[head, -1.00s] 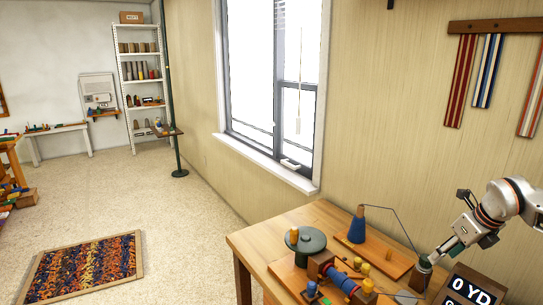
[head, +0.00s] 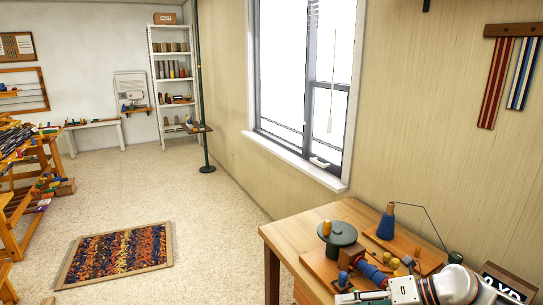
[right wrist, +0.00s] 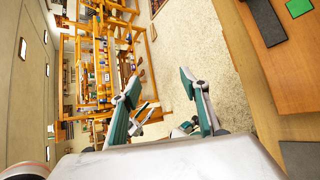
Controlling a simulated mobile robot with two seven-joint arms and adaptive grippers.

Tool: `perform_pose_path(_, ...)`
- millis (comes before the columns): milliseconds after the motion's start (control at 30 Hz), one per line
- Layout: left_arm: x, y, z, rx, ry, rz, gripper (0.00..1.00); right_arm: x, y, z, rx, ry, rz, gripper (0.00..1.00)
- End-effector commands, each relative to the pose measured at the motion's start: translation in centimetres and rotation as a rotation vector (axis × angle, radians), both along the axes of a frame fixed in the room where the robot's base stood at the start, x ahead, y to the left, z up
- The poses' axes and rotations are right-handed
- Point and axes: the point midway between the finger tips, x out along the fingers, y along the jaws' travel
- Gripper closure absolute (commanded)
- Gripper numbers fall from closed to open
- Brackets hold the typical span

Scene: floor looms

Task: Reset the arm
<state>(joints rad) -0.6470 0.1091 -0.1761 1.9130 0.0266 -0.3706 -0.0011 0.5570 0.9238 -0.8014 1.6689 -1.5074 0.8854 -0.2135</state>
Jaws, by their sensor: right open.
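My right arm comes in from the right in the head view, low over the front of the wooden table (head: 285,228). Its gripper (head: 350,297) is at the bottom edge of the picture, in front of the small winding gear. In the right wrist view this gripper (right wrist: 160,88) has its two teal-and-grey fingers spread apart, with nothing held between them. Beyond the fingers are open floor and an orange loom frame (right wrist: 85,55). I cannot make out my left gripper in either view.
The table bears a green round-topped stand (head: 337,234), a blue yarn cone (head: 386,222) and several small spools. A yardage counter (head: 508,285) is at the right. A woven rug (head: 117,255) lies on the floor.

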Motion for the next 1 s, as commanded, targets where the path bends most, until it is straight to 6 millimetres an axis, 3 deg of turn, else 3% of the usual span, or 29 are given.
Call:
perform_pose_path(33,-0.3,0.2,-0.2,0.003,0.005,0.0,0.64,-1.1,3.1,-0.3,0.121,0.036,-0.026,0.55)
perform_pose_path(133,-0.5,0.4,-0.4,0.008,0.01,-0.002,0.64,-2.2,7.2,0.3,0.351,0.107,-0.121,0.55)
perform_pose_path(233,-0.5,0.5,-0.5,0.01,0.011,-0.002,0.64,-2.9,9.4,0.6,0.567,0.201,-0.252,0.55)
perform_pose_path(333,-0.6,0.6,-0.5,0.014,0.012,-0.005,0.64,-3.2,9.9,0.1,0.764,0.312,-0.418,0.55)
perform_pose_path(467,-0.7,0.9,-0.6,0.02,0.014,-0.006,0.64,-4.1,8.5,-2.6,0.981,0.482,-0.676,0.55)
perform_pose_path(567,-0.7,0.9,-0.6,0.02,0.014,-0.007,0.64,-5.6,6.4,-6.1,1.118,0.63,-0.902,0.55)
perform_pose_path(667,-0.7,0.9,-0.6,0.02,0.014,-0.007,0.64,-8.5,4.0,-10.8,1.223,0.786,-1.146,0.55)
perform_pose_path(800,-0.7,0.8,-0.6,0.019,0.014,-0.006,0.64,-14.2,1.3,-17.3,1.31,0.989,-1.46,0.55)
perform_pose_path(900,-0.7,0.7,-0.6,0.016,0.014,-0.004,0.64,-18.0,0.2,-20.5,1.334,1.095,-1.622,0.55)
perform_pose_path(1000,-0.7,0.6,-0.6,0.012,0.014,-0.003,0.64,-20.7,-0.3,-22.5,1.345,1.165,-1.726,0.55)
